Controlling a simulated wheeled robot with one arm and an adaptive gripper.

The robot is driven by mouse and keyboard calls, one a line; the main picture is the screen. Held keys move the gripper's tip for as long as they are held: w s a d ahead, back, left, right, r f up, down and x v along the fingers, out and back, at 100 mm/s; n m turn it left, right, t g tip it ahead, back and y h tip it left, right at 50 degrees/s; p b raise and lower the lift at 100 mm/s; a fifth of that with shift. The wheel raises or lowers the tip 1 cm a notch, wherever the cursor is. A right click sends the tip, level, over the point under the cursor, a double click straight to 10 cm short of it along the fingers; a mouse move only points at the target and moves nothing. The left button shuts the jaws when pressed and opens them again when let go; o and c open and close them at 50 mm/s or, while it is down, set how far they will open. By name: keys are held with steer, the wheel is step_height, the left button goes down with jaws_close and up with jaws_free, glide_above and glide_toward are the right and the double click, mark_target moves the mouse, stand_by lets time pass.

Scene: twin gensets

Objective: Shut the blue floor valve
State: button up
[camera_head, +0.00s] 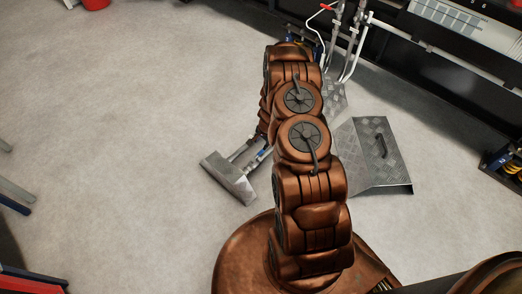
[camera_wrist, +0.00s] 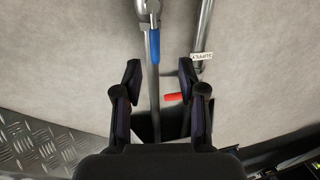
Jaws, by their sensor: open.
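In the wrist view the blue floor valve's handle (camera_wrist: 154,47) lies lengthwise along a grey floor pipe (camera_wrist: 152,85). It is just beyond my fingertips, left of the middle of the gap. My gripper (camera_wrist: 160,67) is open, its two dark fingers apart with nothing gripped. I cannot tell its height above the pipe. A small blue part (camera_head: 262,152) shows on the floor pipework in the head view, beside my copper arm. My arm hides the gripper there.
A red handle (camera_wrist: 174,98) sits between my fingers in the wrist view, near a second pipe (camera_wrist: 206,30) with a white tag (camera_wrist: 202,57). A metal ramp plate (camera_head: 230,178) and a checkered plate box (camera_head: 372,155) flank my arm. The left floor is open.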

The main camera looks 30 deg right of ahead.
mark_target(261, 152)
steer(key=shift+s+d+b+x, duration=0.15)
steer(key=shift+b+x, duration=0.15)
steer(key=shift+x, duration=1.15)
steer(key=shift+s+d+b+x, duration=0.15)
steer(key=shift+b+x, duration=0.15)
steer(key=shift+x, duration=1.1)
steer(key=shift+d+b+x, duration=0.15)
steer(key=shift+b+x, duration=0.15)
steer(key=shift+x, duration=1.15)
jaws_close()
